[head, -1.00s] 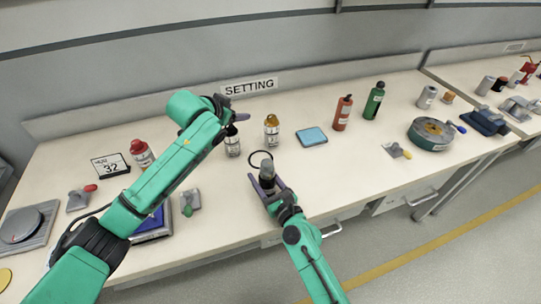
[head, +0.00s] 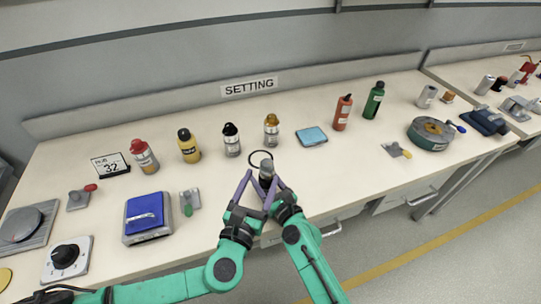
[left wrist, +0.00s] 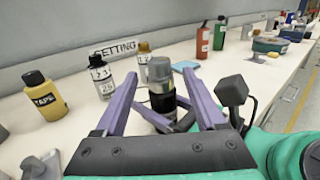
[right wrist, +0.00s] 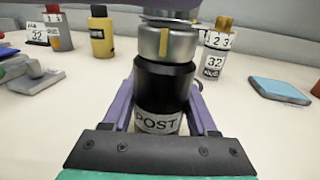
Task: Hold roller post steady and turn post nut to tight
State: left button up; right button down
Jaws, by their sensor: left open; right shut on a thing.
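The roller post (right wrist: 165,90) is an upright black cylinder with a white POST label, near the bench's front edge. My right gripper (head: 265,184) is shut on its lower body. The silver post nut (right wrist: 180,42), with a yellow mark, sits on top; it also shows in the head view (head: 267,163) and left wrist view (left wrist: 160,70). My left gripper (left wrist: 160,76) is open, its purple fingers on either side of the post's top with gaps visible. Whether either finger touches the nut cannot be told. A purple-grey part crosses the top of the right wrist view.
A black ring (head: 253,157) lies behind the post. Several bottles stand behind, including a black-capped one (head: 231,140) and an orange-capped one (head: 271,130). A blue pad (head: 311,136) lies to the right. A blue-topped box (head: 148,217) and a green-handled tool (head: 189,203) are left.

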aim_at(269, 160)
pick_arm(q)
jog(key=x, duration=0.9)
grip_shut()
